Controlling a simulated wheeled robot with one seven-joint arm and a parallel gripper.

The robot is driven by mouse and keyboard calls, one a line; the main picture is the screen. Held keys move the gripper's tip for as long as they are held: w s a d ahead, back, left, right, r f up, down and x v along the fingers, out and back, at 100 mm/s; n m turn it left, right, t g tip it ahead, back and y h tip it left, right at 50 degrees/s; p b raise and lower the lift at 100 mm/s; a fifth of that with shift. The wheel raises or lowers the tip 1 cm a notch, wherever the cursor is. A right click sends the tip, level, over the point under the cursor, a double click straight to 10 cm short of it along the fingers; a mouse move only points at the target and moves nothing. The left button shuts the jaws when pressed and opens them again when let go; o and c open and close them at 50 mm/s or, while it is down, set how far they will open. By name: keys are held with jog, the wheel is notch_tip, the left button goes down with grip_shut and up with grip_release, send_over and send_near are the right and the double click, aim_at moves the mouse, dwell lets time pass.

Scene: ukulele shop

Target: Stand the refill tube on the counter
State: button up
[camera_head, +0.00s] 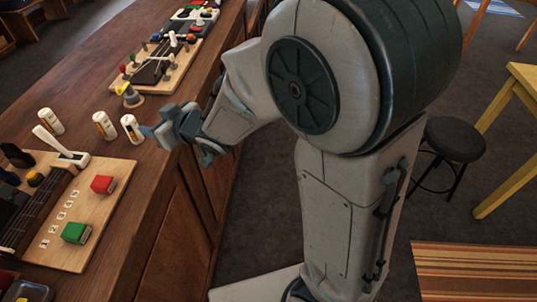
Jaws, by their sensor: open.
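Three short white tubes with printed labels stand on the wooden counter (85,170): a left tube (51,121), a middle tube (104,125) and a right tube (130,127). All three look upright. I cannot tell which one is the refill tube. My gripper (163,138) is open at the counter's right edge, just right of the right tube. One finger comes close to that tube in the picture; I cannot tell whether they touch. I see nothing held between the fingers.
A wooden board (105,215) with a red block (102,184), a green block (75,232) and a white lever lies in front. A stool (455,139) and a yellow table (525,80) are at right.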

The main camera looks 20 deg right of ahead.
jog(key=s+d+m+g+h, duration=0.1)
jog(key=s+d+m+h, duration=0.2)
jog(key=d, duration=0.6)
jog(key=s+d+m+g+h, duration=0.1)
jog(key=s+d+m+h, duration=0.3)
jog(key=d, duration=0.6)
jog(key=s+d+m+g+h, duration=0.1)
jog(key=s+d+g, duration=0.4)
jog(key=s, duration=0.8)
jog(key=shift+s+d+f+g+h, duration=0.35)
jog(key=shift+f+h, duration=0.1)
jog(key=shift+h, duration=0.35)
jog(key=shift+a, duration=0.1)
